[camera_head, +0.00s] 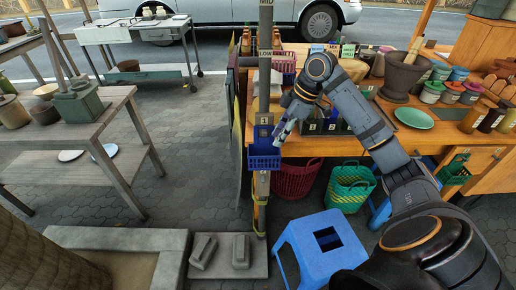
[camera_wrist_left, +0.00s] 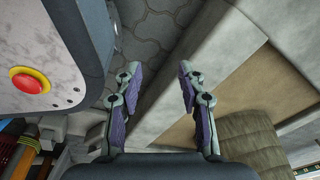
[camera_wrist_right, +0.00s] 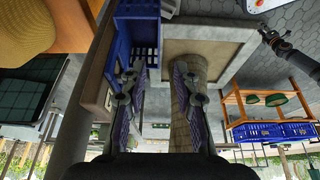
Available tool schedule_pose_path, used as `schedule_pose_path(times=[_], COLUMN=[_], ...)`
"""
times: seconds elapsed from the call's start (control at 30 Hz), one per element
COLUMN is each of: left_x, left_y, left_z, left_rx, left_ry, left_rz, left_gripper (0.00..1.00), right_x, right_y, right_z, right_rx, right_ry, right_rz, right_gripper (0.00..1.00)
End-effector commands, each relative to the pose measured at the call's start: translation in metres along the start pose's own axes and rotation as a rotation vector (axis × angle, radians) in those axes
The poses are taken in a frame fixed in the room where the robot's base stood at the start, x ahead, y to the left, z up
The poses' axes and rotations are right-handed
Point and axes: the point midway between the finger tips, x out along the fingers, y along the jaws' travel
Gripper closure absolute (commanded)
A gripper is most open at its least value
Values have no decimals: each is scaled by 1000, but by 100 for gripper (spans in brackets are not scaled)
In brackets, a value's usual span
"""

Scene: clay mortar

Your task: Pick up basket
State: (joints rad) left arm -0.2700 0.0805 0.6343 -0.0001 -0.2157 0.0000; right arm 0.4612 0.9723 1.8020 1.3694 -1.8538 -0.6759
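A small blue basket (camera_head: 263,157) hangs on the upright post beside the wooden stall table. It also shows in the right wrist view (camera_wrist_right: 140,42), upper left of centre. My right gripper (camera_head: 281,134) is close to the basket, at its upper right in the head view. In the right wrist view my right gripper (camera_wrist_right: 157,78) has its fingers apart, with the left finger overlapping the basket's lower end; I cannot tell whether they touch. My left gripper (camera_wrist_left: 158,72) is open and empty above paving and a stone kerb. It is outside the head view.
A red basket (camera_head: 297,181) and a green basket (camera_head: 350,187) stand on the ground under the table. A blue stool (camera_head: 322,240) is in front of them. A mortar (camera_head: 402,74), a green plate (camera_head: 413,118) and several jars crowd the tabletop.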

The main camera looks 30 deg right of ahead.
Motion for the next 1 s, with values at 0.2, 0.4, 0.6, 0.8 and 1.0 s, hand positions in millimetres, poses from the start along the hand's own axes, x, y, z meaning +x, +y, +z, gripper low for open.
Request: schedule_pose_path(times=[0.2,0.4,0.6,0.8,1.0], left_x=[-1,1,3,6,5], left_y=[1,1,1,1,2], left_z=[57,49,19,27,37], left_rx=[4,3,1,2,2], left_ry=[-85,-71,-25,-37,-52], left_rz=[2,1,1,1,1], left_gripper=[60,60,60,60,60], right_x=[27,52,61,96,106], right_y=[-1,0,0,3,3], right_z=[-1,-1,-2,-4,-4], right_rx=[2,2,3,3,2], right_ry=[3,2,3,3,1], right_rz=[-4,-2,-2,-2,2], right_gripper=[70,70,70,70,70])
